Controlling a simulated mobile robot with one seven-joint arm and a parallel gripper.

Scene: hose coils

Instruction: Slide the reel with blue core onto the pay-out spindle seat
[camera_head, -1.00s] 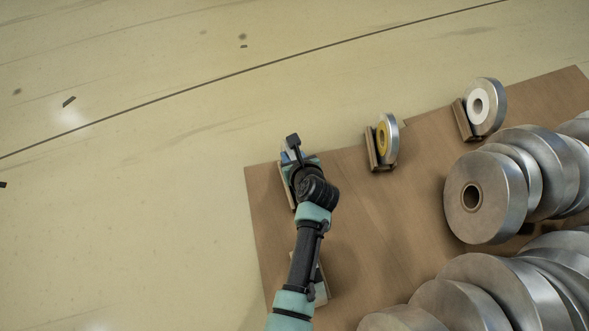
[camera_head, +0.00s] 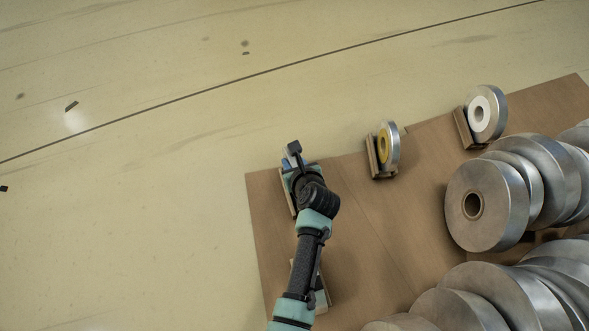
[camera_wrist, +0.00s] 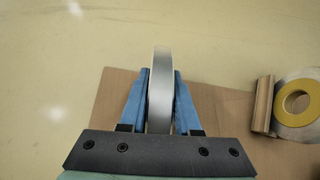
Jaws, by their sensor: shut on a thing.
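My gripper (camera_wrist: 160,92) has blue fingers shut on the two faces of a silver reel (camera_wrist: 160,100), seen edge-on in the wrist view. Its core is hidden, so I cannot tell its colour. In the head view my gripper (camera_head: 297,167) is over the upper left corner of the brown board, and my wrist mostly covers the reel. A strip of a wooden cradle (camera_head: 286,196) shows beside it; I cannot tell whether the reel still touches it. I cannot identify the pay-out spindle seat; a partly hidden pale block (camera_head: 320,293) lies beside my forearm.
A yellow-core reel (camera_head: 390,147) and a white-core reel (camera_head: 486,115) stand in wooden cradles to the right. Several large metal coils (camera_head: 487,205) crowd the right side of the brown board (camera_head: 400,220). The floor to the left is open.

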